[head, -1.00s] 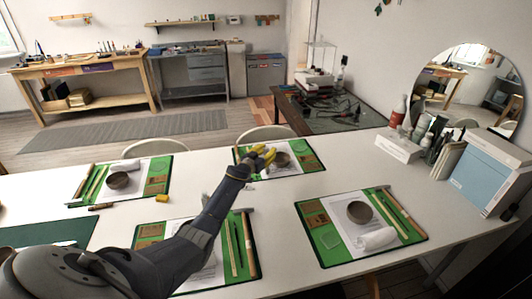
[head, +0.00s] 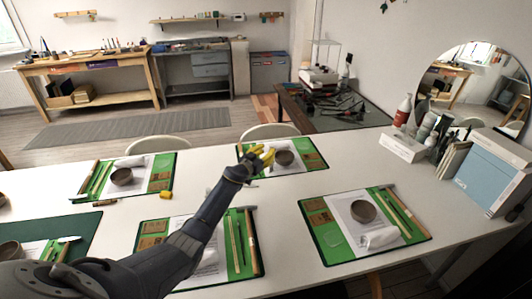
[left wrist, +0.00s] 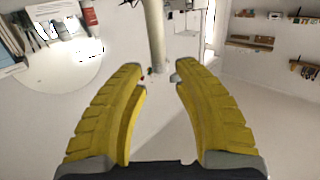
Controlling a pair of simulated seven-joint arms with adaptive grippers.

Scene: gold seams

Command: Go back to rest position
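My left gripper (head: 262,160) has yellow fingers and is above the white table, in front of the far right place setting in the head view. In the left wrist view its two yellow fingers (left wrist: 160,85) stand apart with nothing between them. My left arm reaches in from the bottom left and covers part of the near middle green mat (head: 150,229). My right gripper does not show in either view.
Green mats with bowls, paper and tools lie on the white table (head: 285,215), including the near right mat (head: 420,240). A round mirror (head: 450,85), white box (head: 402,147) and blue box (head: 485,175) stand at the right.

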